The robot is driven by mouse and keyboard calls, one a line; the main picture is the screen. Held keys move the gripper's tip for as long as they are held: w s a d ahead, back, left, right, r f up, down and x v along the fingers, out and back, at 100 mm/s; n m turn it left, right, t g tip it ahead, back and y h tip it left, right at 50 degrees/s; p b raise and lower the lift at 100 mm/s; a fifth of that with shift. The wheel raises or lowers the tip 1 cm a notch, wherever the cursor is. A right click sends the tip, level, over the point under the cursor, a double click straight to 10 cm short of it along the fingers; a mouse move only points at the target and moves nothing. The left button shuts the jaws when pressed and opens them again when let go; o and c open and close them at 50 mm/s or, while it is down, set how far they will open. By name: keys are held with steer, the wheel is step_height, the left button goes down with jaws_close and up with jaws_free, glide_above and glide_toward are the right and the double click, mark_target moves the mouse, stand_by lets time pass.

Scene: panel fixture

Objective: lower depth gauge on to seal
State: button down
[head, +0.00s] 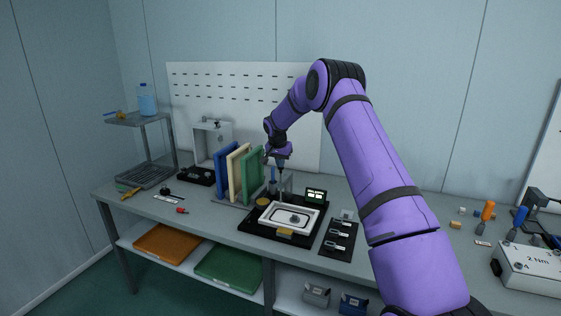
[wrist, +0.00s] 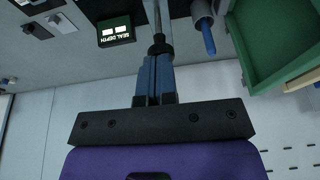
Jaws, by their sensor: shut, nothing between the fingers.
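My gripper (head: 281,168) points down over the back of the black fixture (head: 255,228). In the wrist view its blue fingers (wrist: 155,80) are closed together. A thin grey rod (wrist: 157,12) lines up with the fingertips there; I cannot tell whether they touch it. The rod, which may be the depth gauge, also shows below the gripper in the head view (head: 281,190). A white rectangular frame (head: 268,217) lies in the fixture with a dark round part (head: 295,219) inside. The seal itself is too small to make out. A "SEAL DEPTH" display (wrist: 115,31) stands beside the rod.
Blue, cream and green upright panels (head: 252,170) stand close left of the gripper. A black tray of small parts (head: 338,240) lies right of the fixture. A torque box marked "2 Nm" (head: 530,264) is at far right.

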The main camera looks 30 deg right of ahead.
step_height(320, 180, down, 3)
steer(key=shift+r, duration=0.1)
steer(key=w+d+v, duration=0.1)
steer(key=v, duration=1.2)
steer(key=s+a+r+n, duration=0.2)
steer(key=s+a+r, duration=0.2)
steer(key=s+r, duration=0.35)
steer(key=s+a+r+n+t+y, duration=0.1)
steer(key=s+a+r, duration=0.4)
steer(key=s, duration=0.4)
steer(key=s+a+r+n, duration=0.2)
steer(key=s+a+r, duration=0.2)
steer(key=s+r, duration=0.4)
steer(key=s+a+f+n, duration=0.1)
steer(key=s+a, duration=0.1)
steer(key=s, duration=0.8)
steer(key=s+a+f+n+t+y, duration=0.1)
steer(key=s+a+f+n, duration=0.1)
steer(key=s, duration=0.8)
steer(key=s+a+f+n, duration=0.1)
steer(key=s+a+n, duration=0.1)
steer(key=s, duration=0.8)
steer(key=shift+s+a+f+t+y, duration=0.2)
steer(key=shift+s+a+t+y, duration=0.15)
steer(key=shift+a, duration=0.25)
